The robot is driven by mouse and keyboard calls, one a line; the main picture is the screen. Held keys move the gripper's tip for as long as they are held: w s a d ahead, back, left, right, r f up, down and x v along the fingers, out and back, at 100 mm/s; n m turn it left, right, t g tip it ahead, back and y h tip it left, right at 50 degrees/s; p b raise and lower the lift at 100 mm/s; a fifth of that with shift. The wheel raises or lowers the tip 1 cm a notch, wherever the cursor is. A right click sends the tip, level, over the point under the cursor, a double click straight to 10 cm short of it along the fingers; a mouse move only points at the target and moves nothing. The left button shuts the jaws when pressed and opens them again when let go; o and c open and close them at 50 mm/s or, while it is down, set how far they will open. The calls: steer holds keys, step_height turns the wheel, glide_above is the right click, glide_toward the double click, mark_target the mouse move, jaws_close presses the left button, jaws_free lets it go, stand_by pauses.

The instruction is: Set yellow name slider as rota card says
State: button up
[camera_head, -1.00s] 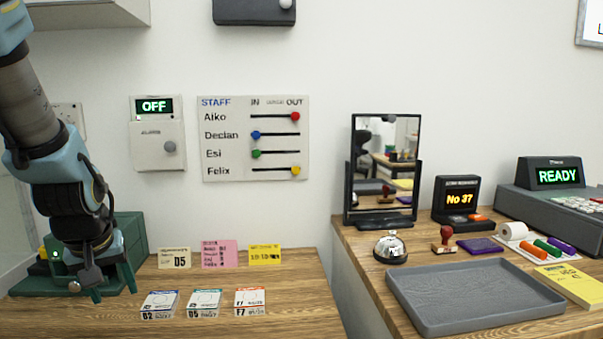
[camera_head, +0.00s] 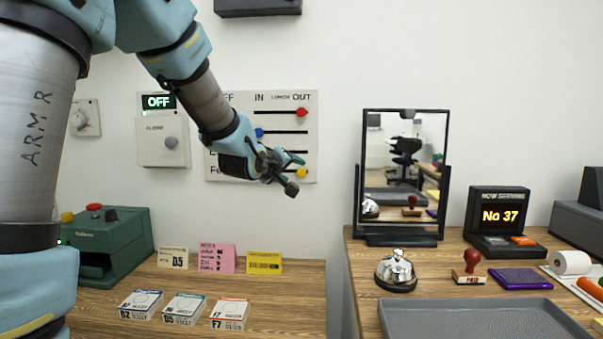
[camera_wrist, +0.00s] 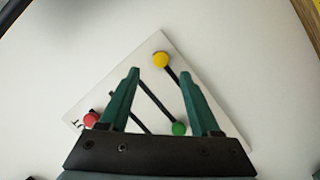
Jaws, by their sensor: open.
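The yellow slider knob (camera_head: 301,173) sits at the right, OUT end of the bottom track on the white staff board (camera_head: 311,140). In the wrist view the yellow knob (camera_wrist: 161,59) shows beyond my fingertips, roughly midway between them. My gripper (camera_head: 294,173) is open and empty in front of the board, pointing toward its lower right; whether it touches the knob I cannot tell. My arm hides most names and part of the tracks. A pink card (camera_head: 216,257) stands on the left desk, perhaps the rota card; its writing is too small to read.
The red knob (camera_head: 302,112) is at OUT; the blue knob (camera_head: 259,132) is at IN. The green knob (camera_wrist: 179,128) shows near my right finger in the wrist view. A wall box (camera_head: 163,142) reading OFF hangs left of the board. A mirror (camera_head: 447,205) stands to the right.

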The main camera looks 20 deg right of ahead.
mark_target(300, 173)
steer(key=p+x, duration=0.1)
steer(key=x, duration=0.6)
steer(key=shift+c, duration=0.3)
jaws_close()
stand_by(1.0)
